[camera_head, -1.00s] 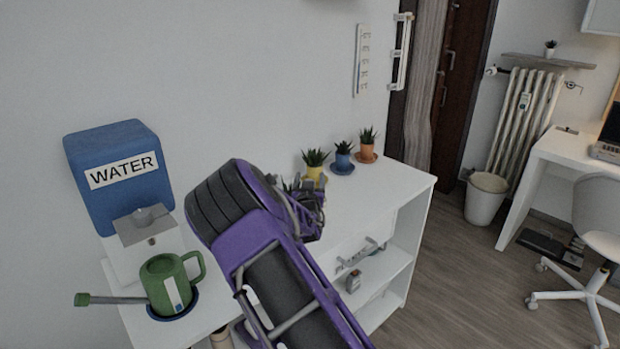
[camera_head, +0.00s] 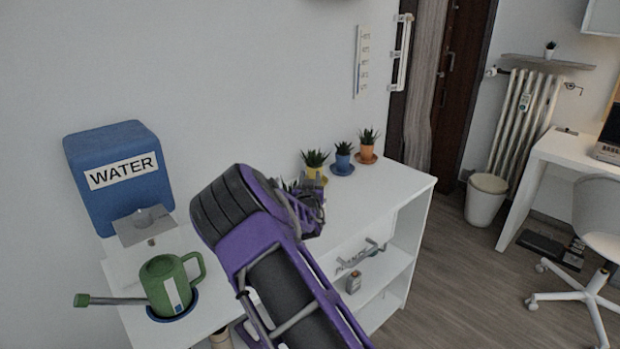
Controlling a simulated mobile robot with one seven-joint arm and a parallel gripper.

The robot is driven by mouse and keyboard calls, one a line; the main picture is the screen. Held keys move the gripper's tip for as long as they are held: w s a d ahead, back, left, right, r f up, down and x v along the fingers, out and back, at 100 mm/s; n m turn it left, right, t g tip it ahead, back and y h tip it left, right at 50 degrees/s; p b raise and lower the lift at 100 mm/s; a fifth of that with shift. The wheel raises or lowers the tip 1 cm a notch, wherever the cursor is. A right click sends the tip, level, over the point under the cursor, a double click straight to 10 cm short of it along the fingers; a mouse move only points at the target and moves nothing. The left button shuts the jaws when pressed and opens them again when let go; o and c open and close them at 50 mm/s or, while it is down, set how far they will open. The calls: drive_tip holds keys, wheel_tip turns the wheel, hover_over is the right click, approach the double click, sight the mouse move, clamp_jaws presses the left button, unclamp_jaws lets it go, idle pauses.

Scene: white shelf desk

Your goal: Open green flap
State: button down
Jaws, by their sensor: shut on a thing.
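I cannot make out a green flap in this view; my purple and black arm hides part of the white shelf desk (camera_head: 392,190). My gripper (camera_head: 312,208) is at the far end of the arm, over the desk's top near its front edge, left of and below the plant in the yellow pot (camera_head: 315,170). Its fingers are small and partly hidden by the arm. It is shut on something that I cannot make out. A grey handle (camera_head: 372,250) and partly hidden lettering show in the shelf opening below the top.
A blue water tank (camera_head: 115,205) and a green watering can (camera_head: 168,283) in a dark blue saucer stand left of my arm. Plants in blue (camera_head: 343,157) and orange (camera_head: 367,147) pots stand at the desk's back. A small grey object (camera_head: 353,282) lies on the lower shelf.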

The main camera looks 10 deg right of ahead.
drive_tip(key=shift+r, duration=0.1)
drive_tip(key=shift+w+a+r+n+g+p, duration=0.1)
drive_tip(key=shift+w+a+n+g+p, duration=0.1)
drive_tip(key=shift+n+g+p, duration=0.25)
drive_tip(key=shift+w+a+r+n+g+p, duration=0.1)
drive_tip(key=shift+w+n+g+p, duration=0.1)
drive_tip(key=shift+n+g, duration=0.3)
drive_tip(key=shift+w+a+f+n+g+p, duration=0.1)
drive_tip(key=shift+w+a+n+g+p, duration=0.1)
drive_tip(key=shift+n+g+p, duration=0.25)
drive_tip(key=shift+w+a+n+g+p, duration=0.1)
drive_tip(key=shift+w+n+g+p, duration=0.15)
drive_tip(key=shift+g, duration=0.25)
drive_tip(key=shift+w+a+f+n+g+h+p, duration=0.15)
drive_tip(key=shift+w+f+n+g+h+p, duration=0.1)
drive_tip(key=shift+n+g+p, duration=0.45)
drive_tip(key=shift+w+a+f+n+g+h+p, duration=0.2)
drive_tip(key=shift+n+g, duration=0.25)
drive_tip(key=shift+g, duration=0.45)
drive_tip(key=shift+w+d+f, duration=0.1)
drive_tip(key=shift+c, duration=2.4)
unclamp_jaws()
